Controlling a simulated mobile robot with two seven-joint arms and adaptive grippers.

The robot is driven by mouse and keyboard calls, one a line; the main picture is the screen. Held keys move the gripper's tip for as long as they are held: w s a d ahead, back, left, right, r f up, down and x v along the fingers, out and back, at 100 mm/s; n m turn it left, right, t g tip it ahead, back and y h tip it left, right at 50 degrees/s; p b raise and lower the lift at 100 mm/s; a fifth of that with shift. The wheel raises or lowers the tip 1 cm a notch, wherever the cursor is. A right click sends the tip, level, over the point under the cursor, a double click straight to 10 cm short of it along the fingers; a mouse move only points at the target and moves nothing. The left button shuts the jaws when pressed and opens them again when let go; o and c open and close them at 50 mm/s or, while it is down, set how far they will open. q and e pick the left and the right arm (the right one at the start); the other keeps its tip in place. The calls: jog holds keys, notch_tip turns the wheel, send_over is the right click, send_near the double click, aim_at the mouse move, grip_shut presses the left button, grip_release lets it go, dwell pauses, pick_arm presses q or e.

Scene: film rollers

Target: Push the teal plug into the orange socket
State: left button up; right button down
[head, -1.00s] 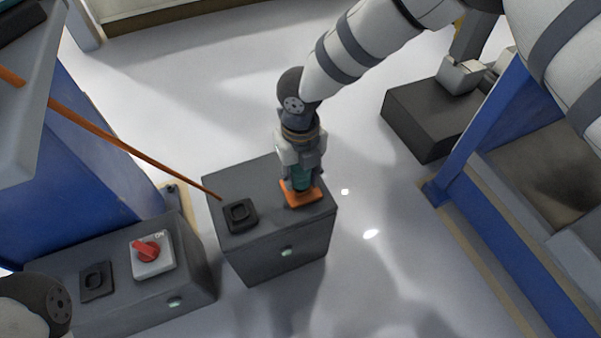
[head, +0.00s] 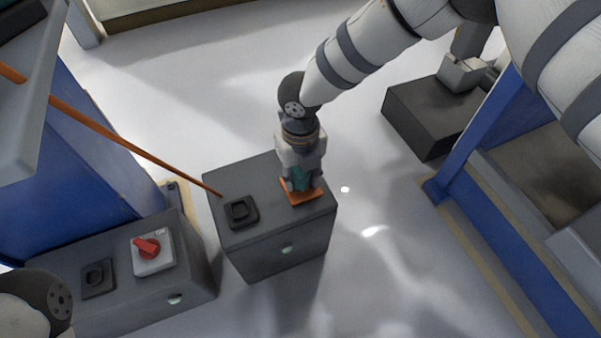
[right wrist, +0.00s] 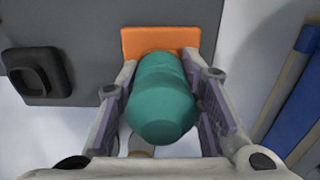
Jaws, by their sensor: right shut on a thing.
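The teal plug (head: 300,178) stands over the orange socket (head: 305,197) on top of a dark grey box. My right gripper (head: 301,184) comes down from above and is shut on the plug. In the right wrist view the teal plug (right wrist: 162,98) lies between the two finger pads of the right gripper (right wrist: 164,112). Its far end meets the orange socket plate (right wrist: 160,38); the contact is hidden, so I cannot tell how deep it sits. My left gripper is not in view; only part of my left arm shows at the lower left.
The grey box (head: 275,235) also bears a black socket (head: 241,211), left of the orange one. An orange cable or rod (head: 130,150) slants down to the box's left edge. A second box (head: 120,300) carries a red rotary switch (head: 147,248). A blue frame (head: 490,130) stands at right.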

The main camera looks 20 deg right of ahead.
jog(key=shift+f, duration=0.1)
jog(key=c, duration=1)
grip_release()
jog(key=shift+c, duration=0.2)
